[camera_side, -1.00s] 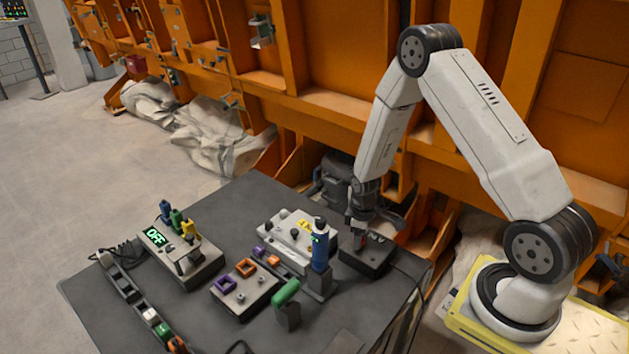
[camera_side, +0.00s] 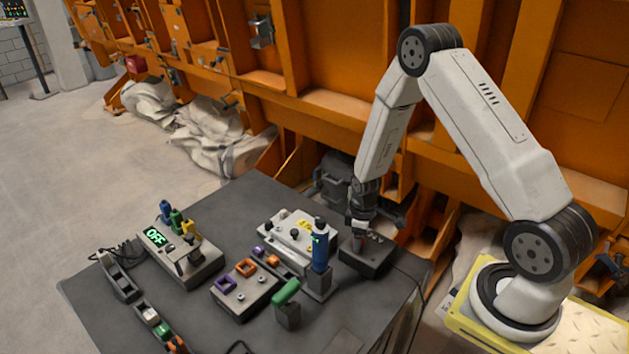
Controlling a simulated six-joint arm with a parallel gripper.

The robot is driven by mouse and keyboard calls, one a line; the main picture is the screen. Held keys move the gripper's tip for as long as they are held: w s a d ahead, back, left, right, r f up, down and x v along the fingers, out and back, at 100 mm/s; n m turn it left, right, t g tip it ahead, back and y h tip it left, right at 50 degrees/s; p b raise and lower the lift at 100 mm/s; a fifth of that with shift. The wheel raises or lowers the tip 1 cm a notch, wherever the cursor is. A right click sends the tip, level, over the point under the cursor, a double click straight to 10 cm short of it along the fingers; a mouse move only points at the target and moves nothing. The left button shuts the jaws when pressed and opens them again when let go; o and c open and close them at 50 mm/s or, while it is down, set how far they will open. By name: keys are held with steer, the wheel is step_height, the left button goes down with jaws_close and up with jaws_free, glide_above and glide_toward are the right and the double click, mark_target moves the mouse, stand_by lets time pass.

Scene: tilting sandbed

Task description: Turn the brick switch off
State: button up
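A dark box (camera_side: 365,260) with a cable, which looks like the power brick, sits at the right back part of the dark table. Small details show on its top, but I cannot make out the switch or its position. My gripper (camera_side: 359,239) points down over the left back part of the box's top, very near or touching it. The fingers are small and dark against the box, so I cannot tell whether they are open or shut. They hide part of the top.
A blue upright tool (camera_side: 320,252) in a stand and a green-handled tool (camera_side: 286,293) stand left of the box. A white panel with knobs (camera_side: 290,252), a grey box with coloured squares (camera_side: 244,302) and a box with a green OFF display (camera_side: 183,262) fill the table (camera_side: 96,318).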

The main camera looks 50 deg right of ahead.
steer(key=shift+r, duration=0.1)
steer(key=shift+r, duration=3.8)
steer(key=s+a+r+m+t, duration=0.2)
steer(key=s+a+r+m, duration=0.2)
steer(key=s+a+r, duration=0.4)
steer(key=a+r, duration=0.4)
steer(key=a, duration=0.1)
steer(key=shift+a+r+m+t, duration=0.15)
steer(key=shift+a+m+t, duration=0.1)
steer(key=shift+m+t, duration=0.05)
